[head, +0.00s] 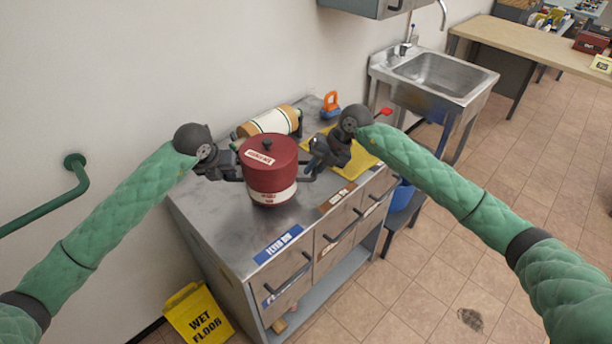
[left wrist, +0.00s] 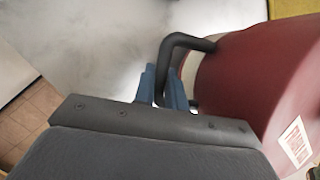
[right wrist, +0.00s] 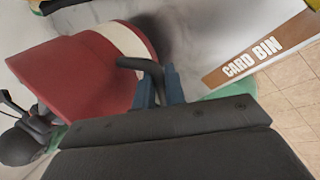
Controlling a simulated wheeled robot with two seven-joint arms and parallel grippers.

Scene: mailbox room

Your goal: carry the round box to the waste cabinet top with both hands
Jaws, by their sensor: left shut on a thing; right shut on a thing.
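The round box (head: 270,172) is a red drum with a lid, a pale band low down, white labels and a dark handle on each side. It is upright over the steel top of the cabinet (head: 216,212); I cannot tell whether it touches that top. My left gripper (head: 238,168) is shut on the handle at its left; the blue fingers close on the dark handle in the left wrist view (left wrist: 168,88). My right gripper (head: 308,168) is shut on the other handle, which also shows in the right wrist view (right wrist: 145,68).
Behind the box lie a tan and white roll (head: 268,122), a yellow mat (head: 345,160) and an orange-and-blue item (head: 330,106). The drawers carry labels such as "CARD BIN". A yellow wet floor sign (head: 198,314) stands at the front left. A sink (head: 436,76) is at the right. The tiled floor at right is mostly clear.

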